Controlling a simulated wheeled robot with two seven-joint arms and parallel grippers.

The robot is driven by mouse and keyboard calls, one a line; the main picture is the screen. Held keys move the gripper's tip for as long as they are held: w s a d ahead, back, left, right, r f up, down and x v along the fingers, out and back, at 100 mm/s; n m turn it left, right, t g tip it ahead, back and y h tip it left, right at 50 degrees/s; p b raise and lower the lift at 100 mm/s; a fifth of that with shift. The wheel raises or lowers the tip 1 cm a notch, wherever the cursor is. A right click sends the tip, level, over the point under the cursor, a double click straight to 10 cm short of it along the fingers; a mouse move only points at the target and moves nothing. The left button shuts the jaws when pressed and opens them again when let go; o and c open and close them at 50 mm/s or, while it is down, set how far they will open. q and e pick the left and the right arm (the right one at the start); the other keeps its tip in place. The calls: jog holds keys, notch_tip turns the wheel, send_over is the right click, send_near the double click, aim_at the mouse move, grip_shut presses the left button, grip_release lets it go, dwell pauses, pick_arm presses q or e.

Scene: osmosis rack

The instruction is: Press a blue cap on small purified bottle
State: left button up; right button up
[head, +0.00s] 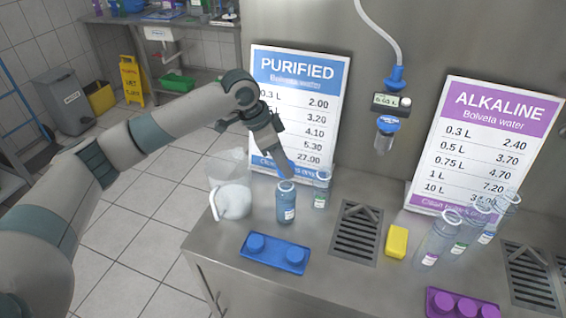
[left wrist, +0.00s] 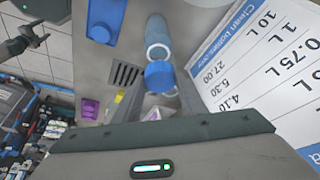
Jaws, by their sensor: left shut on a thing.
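A small bottle (head: 286,208) holding bluish water stands on the steel counter in front of the purified sign. My left gripper (head: 284,172) points down right over its mouth and is shut on a blue cap, which shows large in the left wrist view (left wrist: 160,76). A second clear bottle (head: 321,190) stands just to the right. My right gripper (left wrist: 30,38) shows dark at the left wrist view's upper left; its jaw state is unclear.
A blue tray (head: 275,264) with blue caps lies in front. A drain grate (head: 356,232), yellow sponge (head: 397,241), clear bottles (head: 437,238) and purple cap tray (head: 438,309) are to the right.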

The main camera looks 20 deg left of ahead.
aim_at(283, 182)
pick_arm(q)
jog(key=shift+f+b, duration=0.3)
jog(key=shift+f, duration=0.95)
jog(key=shift+p, duration=0.35)
jog(key=shift+f+p, duration=0.1)
jog(key=shift+p, duration=0.3)
jog(key=shift+p, duration=0.45)
jog(key=shift+f, duration=0.1)
jog(key=shift+f+p, duration=0.35)
jog(key=shift+f, duration=0.15)
dwell(0.4)
